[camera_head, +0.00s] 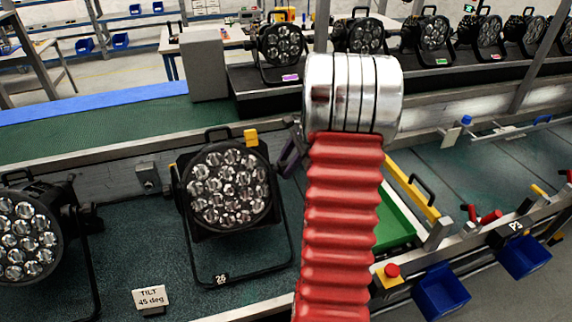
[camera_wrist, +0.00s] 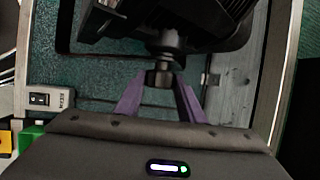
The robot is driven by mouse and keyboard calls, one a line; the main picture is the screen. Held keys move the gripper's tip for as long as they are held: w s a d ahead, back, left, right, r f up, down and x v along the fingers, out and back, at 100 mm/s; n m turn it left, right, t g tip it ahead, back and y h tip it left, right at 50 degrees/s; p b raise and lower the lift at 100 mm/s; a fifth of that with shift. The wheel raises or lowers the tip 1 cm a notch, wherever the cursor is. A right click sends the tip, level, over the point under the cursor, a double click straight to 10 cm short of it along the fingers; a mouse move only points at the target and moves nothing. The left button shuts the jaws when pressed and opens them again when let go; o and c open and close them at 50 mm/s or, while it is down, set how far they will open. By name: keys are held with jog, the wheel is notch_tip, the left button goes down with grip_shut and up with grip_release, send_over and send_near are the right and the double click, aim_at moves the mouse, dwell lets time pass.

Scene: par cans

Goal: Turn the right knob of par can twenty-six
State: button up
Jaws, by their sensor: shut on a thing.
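Par can twenty-six (camera_head: 228,190) stands on the dark green bench in the head view, its round face of several lenses towards me and the number 26 on its black bracket. Its dark right knob (camera_wrist: 160,76) shows in the wrist view, under the black lamp body. My gripper (camera_wrist: 161,82) has its purple fingers on both sides of this knob and is shut on it. In the head view a purple finger (camera_head: 292,155) shows at the lamp's right side. My red arm hides the area right of it, and the knob cannot be made out there.
Another par can (camera_head: 25,235) stands at the left edge. A green tray (camera_head: 394,222) and blue bins (camera_head: 441,291) are at the right. Several more lamps line the back conveyor.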

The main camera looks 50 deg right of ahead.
jog(key=shift+s+t+h, duration=0.15)
jog(key=shift+t+h, duration=0.15)
jog(key=shift+t, duration=0.2)
jog(key=shift+c, duration=0.3)
jog(key=shift+s+a+f+n+t+h, duration=0.15)
jog(key=shift+n+t+h, duration=0.3)
jog(key=shift+t, duration=0.75)
jog(key=shift+s+a+f+n+t+h, duration=0.15)
jog(key=shift+t+h, duration=0.3)
jog(key=shift+t, duration=0.45)
jog(key=shift+s+d+f+n+t+h, duration=0.15)
jog(key=shift+t+h, duration=0.25)
jog(key=shift+t, duration=0.5)
jog(key=shift+s+a+f+n+t+h, duration=0.15)
jog(key=shift+n+t+h, duration=0.1)
jog(key=shift+t, duration=0.4)
jog(key=shift+w+f+n+t+h, duration=0.15)
jog(key=shift+n+t+h, duration=0.1)
jog(key=shift+t, duration=0.45)
jog(key=shift+s+a+f+n+t+h, duration=0.15)
jog(key=shift+n+t+h, duration=0.1)
jog(key=shift+t, duration=0.4)
jog(key=shift+f+n+t+h, duration=0.15)
jog(key=shift+n+t, duration=0.15)
jog(key=shift+t, duration=0.45)
jog(key=shift+f+n+t+h, duration=0.15)
jog(key=shift+n+t, duration=0.15)
jog(key=shift+t, duration=0.45)
